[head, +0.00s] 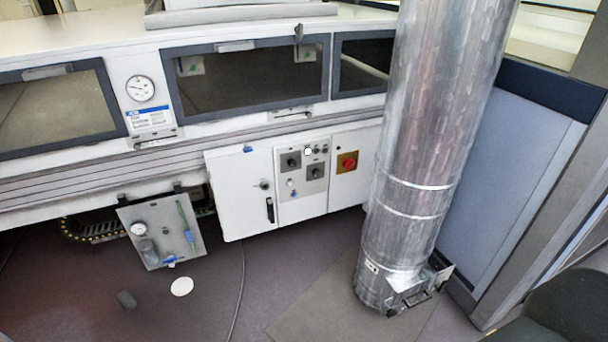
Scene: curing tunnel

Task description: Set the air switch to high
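A white control box (241,196) under the tunnel carries a grey switch panel (303,184). On the panel are a dark rotary switch (290,161) at the upper left and a second dark rotary switch (315,172) at the lower right. A white round button or lamp (308,152) and small dark buttons sit at the top. The labels are too small to read, so I cannot tell which one is the air switch or its setting. Neither of my grippers is in the head view.
A red knob on a yellow plate (347,162) is right of the panel. A large silver duct (425,150) stands to the right, close to the box. A gauge plate (160,232) hangs at lower left. A white disc (182,287) and a cable lie on the floor.

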